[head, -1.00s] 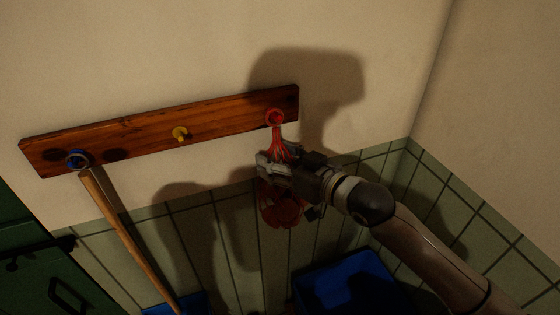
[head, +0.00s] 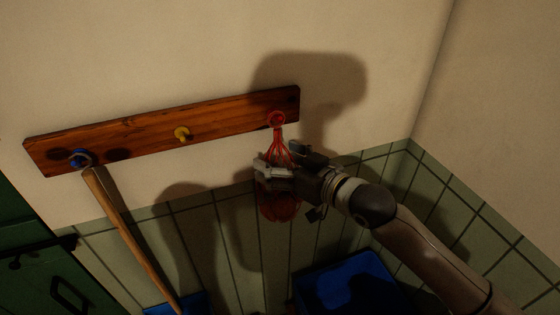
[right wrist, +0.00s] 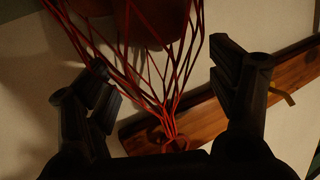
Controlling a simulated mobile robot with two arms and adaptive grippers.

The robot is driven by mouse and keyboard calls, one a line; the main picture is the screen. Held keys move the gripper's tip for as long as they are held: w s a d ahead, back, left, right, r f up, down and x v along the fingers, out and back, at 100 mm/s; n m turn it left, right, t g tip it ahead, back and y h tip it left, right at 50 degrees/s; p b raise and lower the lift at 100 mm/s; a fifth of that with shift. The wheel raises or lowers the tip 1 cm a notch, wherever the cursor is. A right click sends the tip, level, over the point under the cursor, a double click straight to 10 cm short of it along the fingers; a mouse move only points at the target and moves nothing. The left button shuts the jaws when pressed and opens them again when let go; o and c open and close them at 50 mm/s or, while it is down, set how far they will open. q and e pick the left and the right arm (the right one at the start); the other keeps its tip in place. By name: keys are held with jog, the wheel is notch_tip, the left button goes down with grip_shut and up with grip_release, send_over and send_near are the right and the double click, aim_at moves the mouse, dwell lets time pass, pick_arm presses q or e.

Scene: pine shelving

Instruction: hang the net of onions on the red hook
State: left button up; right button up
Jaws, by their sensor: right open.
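The red hook (head: 276,118) is at the right end of a wooden rail on the wall. The net of onions (head: 279,208) hangs from it, its red strands gathered at the hook and the onions below. In the right wrist view the net's strands (right wrist: 160,85) converge at the red hook (right wrist: 177,143). My right gripper (head: 272,160) is at the net's upper part and partly hides it in the head view. Its fingers (right wrist: 168,95) are apart, one on each side of the strands. My left gripper is not in view.
The wooden rail (head: 140,133) also bears a yellow hook (head: 182,133), bare, and a blue hook (head: 79,158) with a long wooden handle (head: 130,235) hanging at it. A blue crate (head: 350,285) stands below at the right. A green cabinet (head: 30,250) is at lower left.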

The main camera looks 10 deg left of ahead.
jog(key=shift+f, duration=0.2)
jog(key=v, duration=1.2)
jog(key=shift+r, duration=0.1)
